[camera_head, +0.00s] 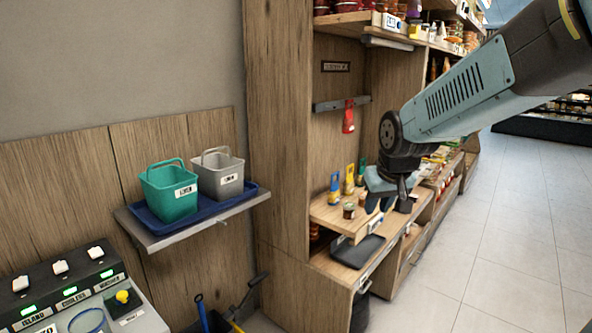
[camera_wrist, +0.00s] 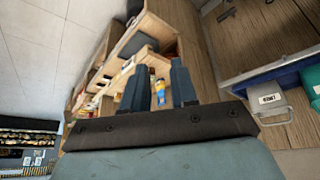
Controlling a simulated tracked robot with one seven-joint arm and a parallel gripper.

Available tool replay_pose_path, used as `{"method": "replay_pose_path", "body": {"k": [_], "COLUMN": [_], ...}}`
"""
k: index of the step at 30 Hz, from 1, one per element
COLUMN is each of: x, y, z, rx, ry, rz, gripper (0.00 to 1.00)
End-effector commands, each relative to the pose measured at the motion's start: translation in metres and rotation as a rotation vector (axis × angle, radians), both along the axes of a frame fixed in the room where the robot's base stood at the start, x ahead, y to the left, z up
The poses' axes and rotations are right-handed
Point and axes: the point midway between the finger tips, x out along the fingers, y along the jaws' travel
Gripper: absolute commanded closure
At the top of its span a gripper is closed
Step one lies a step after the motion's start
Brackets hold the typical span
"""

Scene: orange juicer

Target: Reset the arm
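My arm reaches in from the upper right of the head view, and my gripper (camera_head: 382,192) hangs at its end in front of the wooden shelf unit (camera_head: 277,120). In the wrist view my gripper (camera_wrist: 160,72) shows two dark fingers standing apart with a gap between them. Nothing is held between them. A small yellow and blue item (camera_wrist: 160,90) shows in the gap, beyond the fingers.
A green bucket (camera_head: 170,192) and a grey bucket (camera_head: 219,176) stand on a blue tray (camera_head: 251,190) on a wall shelf. A control panel (camera_head: 65,285) with switches is at the lower left. The tiled floor (camera_head: 520,230) at right is clear.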

Motion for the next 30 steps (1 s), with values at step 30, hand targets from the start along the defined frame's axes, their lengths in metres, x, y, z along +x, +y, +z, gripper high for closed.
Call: {"method": "replay_pose_path", "body": {"k": [30], "x": [-0.183], "y": [-0.05], "z": [0.049], "rx": [0.038], "ry": [-0.018], "rz": [-0.164], "gripper": [0.72]}}
